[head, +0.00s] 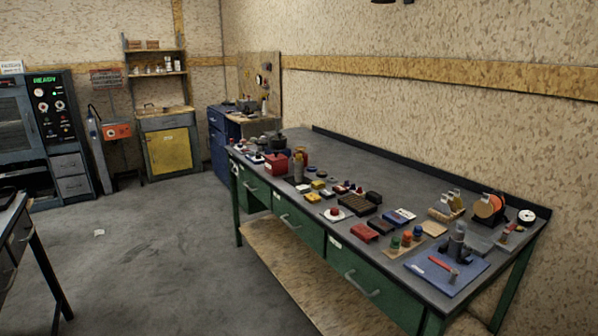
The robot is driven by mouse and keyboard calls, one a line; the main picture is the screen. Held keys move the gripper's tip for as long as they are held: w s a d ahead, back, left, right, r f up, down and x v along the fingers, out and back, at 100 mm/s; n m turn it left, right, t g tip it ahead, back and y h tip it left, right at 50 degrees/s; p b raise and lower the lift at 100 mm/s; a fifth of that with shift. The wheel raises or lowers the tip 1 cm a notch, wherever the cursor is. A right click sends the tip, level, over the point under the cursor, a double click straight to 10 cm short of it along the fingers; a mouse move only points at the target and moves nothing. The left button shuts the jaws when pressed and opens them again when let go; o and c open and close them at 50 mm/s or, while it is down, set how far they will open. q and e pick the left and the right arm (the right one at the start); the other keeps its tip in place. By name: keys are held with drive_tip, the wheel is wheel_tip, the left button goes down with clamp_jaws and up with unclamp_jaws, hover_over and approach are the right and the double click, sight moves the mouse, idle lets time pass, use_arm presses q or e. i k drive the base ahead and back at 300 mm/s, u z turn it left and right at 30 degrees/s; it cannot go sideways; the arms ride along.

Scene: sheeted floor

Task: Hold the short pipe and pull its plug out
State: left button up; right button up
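Neither of my grippers shows in the head view. I cannot make out the short pipe or its plug for certain at this distance. On the right end of the long workbench (350,160), a dark grey upright object (457,243) stands on a blue mat (425,257); it may be a vise or fitting. A red-handled tool (440,263) lies on the mat in front of it. A grey-brown upright cylinder (298,167) stands near the bench's left part, beside a red box (276,163); I cannot tell whether it is a pipe.
An orange spool (488,206) stands at the right end. A yellow-doored cabinet (169,150) and a dark machine (50,125) stand far left. A table edge (12,222) shows at left. Open floor (150,260) lies between.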

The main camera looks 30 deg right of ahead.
sight(298, 166)
drive_tip(key=z, duration=0.55)
drive_tip(key=i, duration=0.95)
drive_tip(key=z, duration=0.65)
